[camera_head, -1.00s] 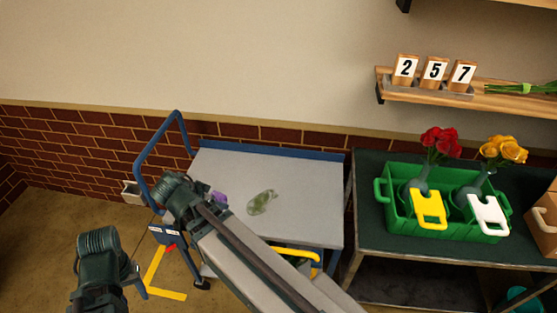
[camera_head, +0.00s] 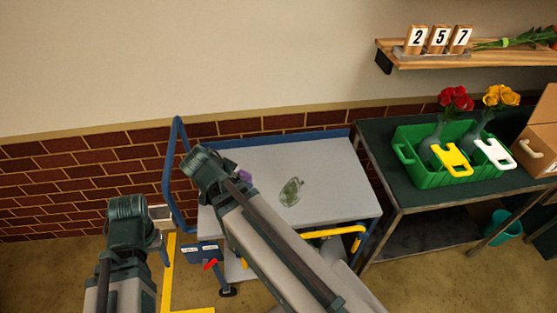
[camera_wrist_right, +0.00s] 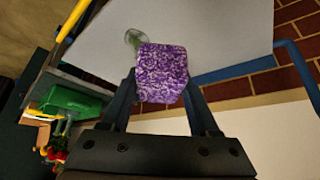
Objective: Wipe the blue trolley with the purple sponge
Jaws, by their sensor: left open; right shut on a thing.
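The blue trolley (camera_head: 325,167) has a pale grey top and a blue frame, and stands against the brick wall. A translucent green patch (camera_head: 291,191) lies on its top; it also shows in the right wrist view (camera_wrist_right: 135,38). My right gripper (camera_wrist_right: 162,85) is shut on the purple sponge (camera_wrist_right: 161,72), at the left part of the trolley top. In the head view only a bit of the sponge (camera_head: 244,174) shows beside my right wrist. I cannot tell whether it touches the top. My left gripper (camera_head: 160,246) is open and empty, left of the trolley.
A dark green table (camera_head: 390,140) stands right of the trolley, holding a green crate (camera_head: 428,180) with red and yellow flowers in vases. A shelf with number blocks (camera_head: 438,40) is above. The trolley's blue handle (camera_head: 168,170) rises at its left end. The top's right part is clear.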

